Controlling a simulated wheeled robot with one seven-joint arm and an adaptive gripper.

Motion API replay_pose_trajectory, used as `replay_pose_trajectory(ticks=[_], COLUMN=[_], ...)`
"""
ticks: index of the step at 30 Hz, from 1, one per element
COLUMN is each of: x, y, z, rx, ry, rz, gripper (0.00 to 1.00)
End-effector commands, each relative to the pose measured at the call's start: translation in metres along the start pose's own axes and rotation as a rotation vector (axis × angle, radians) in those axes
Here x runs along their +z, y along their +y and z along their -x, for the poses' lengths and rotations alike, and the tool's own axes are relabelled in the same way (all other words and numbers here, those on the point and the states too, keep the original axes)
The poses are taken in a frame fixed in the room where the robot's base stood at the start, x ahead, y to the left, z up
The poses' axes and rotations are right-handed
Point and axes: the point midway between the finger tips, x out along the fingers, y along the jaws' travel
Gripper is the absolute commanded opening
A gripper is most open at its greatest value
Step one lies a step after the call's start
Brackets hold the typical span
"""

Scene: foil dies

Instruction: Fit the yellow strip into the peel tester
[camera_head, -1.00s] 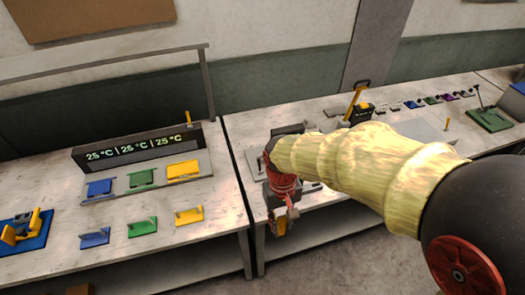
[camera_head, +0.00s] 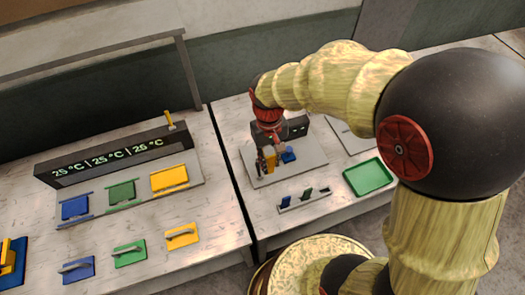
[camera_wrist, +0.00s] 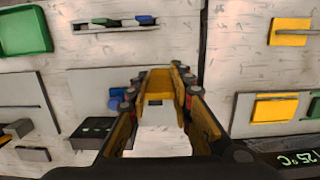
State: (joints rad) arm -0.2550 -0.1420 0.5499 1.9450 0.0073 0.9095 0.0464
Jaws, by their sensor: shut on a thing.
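My gripper (camera_head: 266,161) is shut on the yellow strip (camera_head: 270,163), which also shows between the fingers in the wrist view (camera_wrist: 159,82). The gripper points down over a grey plate (camera_head: 258,179) on the right bench. This plate carries a dark block (camera_head: 296,127) and a small blue part (camera_head: 289,157); it looks like the peel tester. In the wrist view the blue part (camera_wrist: 116,98) and dark block (camera_wrist: 92,133) lie left of the fingers. I cannot tell whether the strip touches the plate. The strip's lower end is not clear.
A small rack (camera_head: 305,200) holding a blue and a green strip stands in front of the plate. A green tray (camera_head: 369,177) lies to its right. On the left bench are a temperature display (camera_head: 115,155) and blue, green and yellow plates. A gap separates the benches.

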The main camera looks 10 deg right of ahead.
Motion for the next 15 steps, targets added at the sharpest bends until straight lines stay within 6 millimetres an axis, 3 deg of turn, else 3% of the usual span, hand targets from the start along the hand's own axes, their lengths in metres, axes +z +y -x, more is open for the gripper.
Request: replay_pose_trajectory(ticks=[7, 15], x=[-0.056, -0.098], y=[0.009, 0.015], z=[-0.019, -0.057], rx=[0.0, 0.0], ry=[-0.002, -0.002], rz=[-0.001, -0.001], gripper=[0.05, 0.05])
